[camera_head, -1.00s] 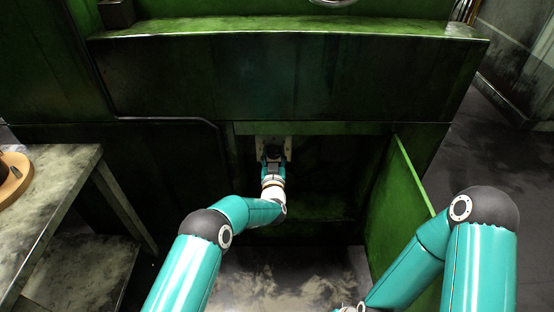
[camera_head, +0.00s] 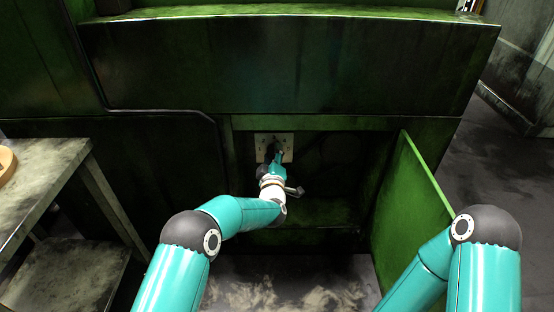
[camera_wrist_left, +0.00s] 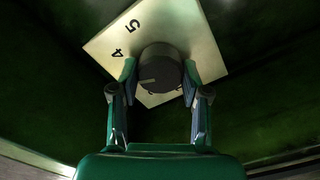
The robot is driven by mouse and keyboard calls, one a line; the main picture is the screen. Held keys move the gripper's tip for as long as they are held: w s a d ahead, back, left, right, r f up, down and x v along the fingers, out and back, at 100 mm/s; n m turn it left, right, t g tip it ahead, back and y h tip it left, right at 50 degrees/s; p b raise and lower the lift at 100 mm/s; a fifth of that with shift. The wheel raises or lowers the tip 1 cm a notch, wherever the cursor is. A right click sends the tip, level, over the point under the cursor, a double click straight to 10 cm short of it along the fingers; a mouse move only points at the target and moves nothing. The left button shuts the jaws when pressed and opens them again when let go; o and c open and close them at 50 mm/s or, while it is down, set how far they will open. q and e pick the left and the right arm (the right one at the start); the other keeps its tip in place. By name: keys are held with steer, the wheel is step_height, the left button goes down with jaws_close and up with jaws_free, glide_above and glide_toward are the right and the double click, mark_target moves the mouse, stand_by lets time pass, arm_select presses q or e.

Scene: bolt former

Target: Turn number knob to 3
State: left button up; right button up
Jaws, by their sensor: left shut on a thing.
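The number knob (camera_wrist_left: 162,66) is a dark round knob on a pale square plate (camera_wrist_left: 112,42), seen in the left wrist view. A light pointer line on the knob points to the left in that view. The digits 5 and 4 show on the plate left of the knob; other digits are hidden. My left gripper (camera_wrist_left: 159,75) is shut on the knob, one finger on each side. In the head view, the plate (camera_head: 288,142) is inside the cabinet recess, and my left gripper (camera_head: 277,150) covers most of the knob. My right gripper is out of view.
The recess sits in a dark green machine front (camera_head: 300,65). A green door (camera_head: 412,200) stands open on the recess's right side. A grey table (camera_head: 40,175) with a lower shelf stands at the left.

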arm_select(q)
steer(key=shift+s+a+f+n, duration=0.1)
steer(key=shift+f+n, duration=0.15)
steer(key=shift+n, duration=0.75)
steer(key=shift+f+n, duration=0.2)
steer(key=shift+n, duration=0.8)
steer(key=shift+a, duration=0.1)
steer(key=o, duration=1.1)
steer(key=shift+o, duration=0.2)
steer(key=shift+r, duration=0.15)
steer(key=shift+s+r, duration=0.1)
steer(key=s, duration=1.1)
steer(key=shift+s, duration=0.4)
